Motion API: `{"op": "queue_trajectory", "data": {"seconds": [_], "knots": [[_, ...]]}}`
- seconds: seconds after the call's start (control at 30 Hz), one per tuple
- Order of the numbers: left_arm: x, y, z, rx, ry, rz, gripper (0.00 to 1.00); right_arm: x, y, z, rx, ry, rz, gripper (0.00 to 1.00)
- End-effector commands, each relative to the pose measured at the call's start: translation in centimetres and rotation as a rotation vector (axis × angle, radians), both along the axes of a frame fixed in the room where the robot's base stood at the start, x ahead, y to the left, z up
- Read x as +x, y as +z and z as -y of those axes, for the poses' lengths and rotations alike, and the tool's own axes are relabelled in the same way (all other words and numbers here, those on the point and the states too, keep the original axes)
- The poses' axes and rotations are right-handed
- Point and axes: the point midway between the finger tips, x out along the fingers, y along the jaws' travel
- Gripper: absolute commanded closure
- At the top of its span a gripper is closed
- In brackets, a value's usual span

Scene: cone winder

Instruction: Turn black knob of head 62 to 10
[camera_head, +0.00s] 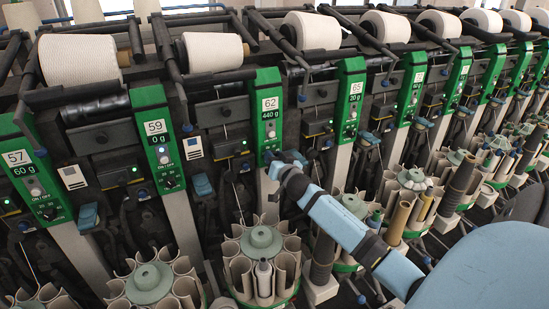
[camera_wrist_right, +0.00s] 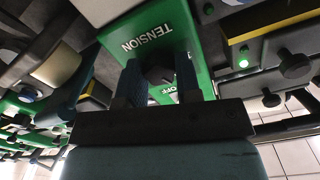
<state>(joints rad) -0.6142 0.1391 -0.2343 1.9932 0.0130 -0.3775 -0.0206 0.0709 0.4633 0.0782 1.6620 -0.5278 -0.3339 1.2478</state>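Head 62 has a green panel (camera_head: 268,103) in the middle of the head view, with a display reading 440 g. My right gripper (camera_head: 272,156) is at the lower end of this panel and hides the knob there. In the right wrist view, my right gripper (camera_wrist_right: 158,84) has its two dark fingers on either side of the black knob (camera_wrist_right: 158,74), below the word TENSION on the green panel (camera_wrist_right: 160,38). Whether the fingers touch the knob is unclear. The knob's setting cannot be read. My left gripper is not in view.
Similar green panels stand on both sides, such as head 59 (camera_head: 158,140) and head 65 (camera_head: 350,95). White yarn cones (camera_head: 212,51) sit above. Round bobbin magazines (camera_head: 262,258) stand below, close to my right arm. A lit green lamp (camera_wrist_right: 243,63) is beside the panel.

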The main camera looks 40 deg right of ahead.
Motion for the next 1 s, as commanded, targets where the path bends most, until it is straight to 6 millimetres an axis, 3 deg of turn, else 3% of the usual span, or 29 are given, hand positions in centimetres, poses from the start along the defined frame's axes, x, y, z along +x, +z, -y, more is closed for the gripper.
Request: {"op": "queue_trajectory", "data": {"seconds": [0.03,0.1,0.47,1.0], "knots": [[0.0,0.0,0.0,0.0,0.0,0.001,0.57,0.0,0.0,0.0,0.0,0.0,0.0,0.82],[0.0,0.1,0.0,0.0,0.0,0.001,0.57,0.0,0.0,0.0,0.0,0.0,0.0,0.92],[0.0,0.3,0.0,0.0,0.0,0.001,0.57,0.0,0.0,0.0,-0.051,0.0,-0.016,0.92],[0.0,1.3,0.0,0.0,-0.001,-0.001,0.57,0.0,0.1,0.0,-0.458,-0.001,-0.146,0.92]]}}
